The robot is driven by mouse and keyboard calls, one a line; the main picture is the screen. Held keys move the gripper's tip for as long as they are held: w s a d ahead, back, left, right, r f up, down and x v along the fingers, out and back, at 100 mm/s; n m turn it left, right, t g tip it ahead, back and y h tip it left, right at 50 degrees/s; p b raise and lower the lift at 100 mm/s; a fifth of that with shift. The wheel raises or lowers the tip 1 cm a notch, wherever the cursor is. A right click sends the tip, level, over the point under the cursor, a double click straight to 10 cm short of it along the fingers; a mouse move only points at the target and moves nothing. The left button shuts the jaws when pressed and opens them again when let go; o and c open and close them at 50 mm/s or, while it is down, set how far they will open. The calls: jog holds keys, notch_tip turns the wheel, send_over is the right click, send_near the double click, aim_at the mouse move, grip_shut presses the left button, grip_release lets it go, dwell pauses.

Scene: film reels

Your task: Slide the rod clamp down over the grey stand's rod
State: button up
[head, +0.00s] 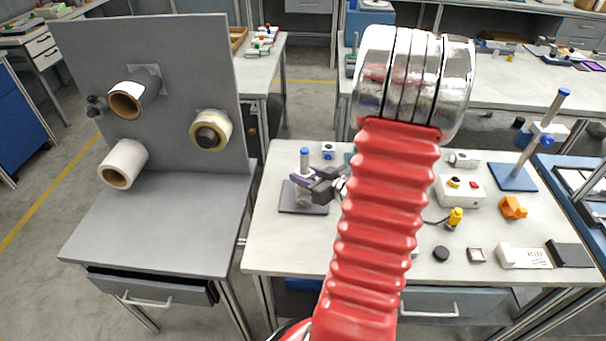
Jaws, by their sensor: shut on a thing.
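The grey stand (290,203) is on the white bench left of my red arm. It has a dark grey base and an upright rod (305,165) with a blue top. My gripper (316,184), small and dark in this view, is just right of the rod. My arm hides part of the bench behind the gripper.
A blue stand (514,177) with a tilted-looking rod is at the right. A white control box (459,191), an orange block (513,207) and a black puck (441,254) lie right of my arm. A grey panel (180,70) with rolls stands at the left.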

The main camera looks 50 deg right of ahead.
jog(key=shift+f, duration=0.85)
jog(key=o, duration=1.3)
jog(key=shift+c, duration=0.2)
jog(key=shift+s, duration=0.1)
jog(key=v, duration=1.3)
jog(key=shift+s, duration=0.3)
jog(key=shift+a+r, duration=0.1)
